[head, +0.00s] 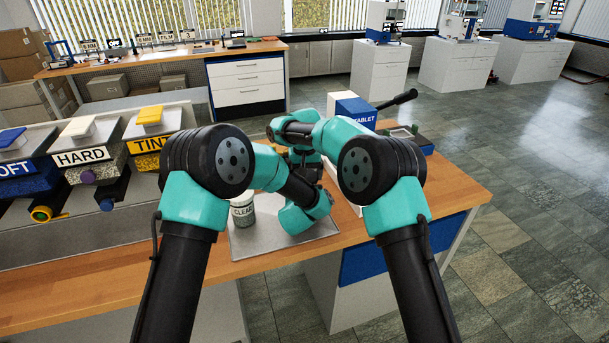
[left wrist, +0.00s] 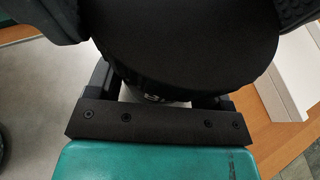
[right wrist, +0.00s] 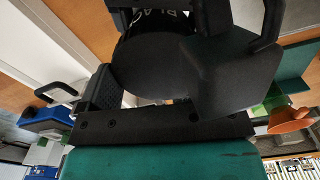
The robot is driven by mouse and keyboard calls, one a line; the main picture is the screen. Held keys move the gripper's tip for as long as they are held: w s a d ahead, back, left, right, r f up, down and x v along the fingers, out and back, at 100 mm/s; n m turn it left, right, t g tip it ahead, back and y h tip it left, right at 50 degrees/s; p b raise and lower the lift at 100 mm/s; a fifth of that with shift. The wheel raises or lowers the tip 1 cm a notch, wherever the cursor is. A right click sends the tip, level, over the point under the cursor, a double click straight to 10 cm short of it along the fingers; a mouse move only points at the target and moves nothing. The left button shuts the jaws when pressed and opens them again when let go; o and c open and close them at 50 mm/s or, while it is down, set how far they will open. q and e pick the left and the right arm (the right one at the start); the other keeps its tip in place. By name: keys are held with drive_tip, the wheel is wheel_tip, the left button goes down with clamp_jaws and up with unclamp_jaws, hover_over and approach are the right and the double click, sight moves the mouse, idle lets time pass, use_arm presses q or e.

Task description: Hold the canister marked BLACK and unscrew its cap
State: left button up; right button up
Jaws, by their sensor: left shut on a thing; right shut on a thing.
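The BLACK canister shows in the right wrist view by its dark label with pale letters (right wrist: 168,20). Its round black cap (right wrist: 150,65) lies between the fingers of my right gripper (right wrist: 158,78), which is shut on it. In the left wrist view the cap (left wrist: 190,40) fills the top middle, with a strip of the pale canister body (left wrist: 155,98) below it. My left gripper (left wrist: 158,92) is shut on the canister, its fingers on either side of the body.
A CLEAR canister (head: 242,212) stands on the grey tray (head: 270,250) on the wooden bench. A blue and white TABLET box (head: 354,112) stands behind my arms. Bins marked HARD (head: 88,158) and others line the left. The bench's front right is clear.

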drive_tip(key=o, duration=0.7)
drive_tip(key=shift+r, duration=2.25)
drive_tip(key=shift+r+m, duration=1.1)
drive_tip(key=shift+r, duration=0.65)
drive_tip(key=shift+f, duration=0.15)
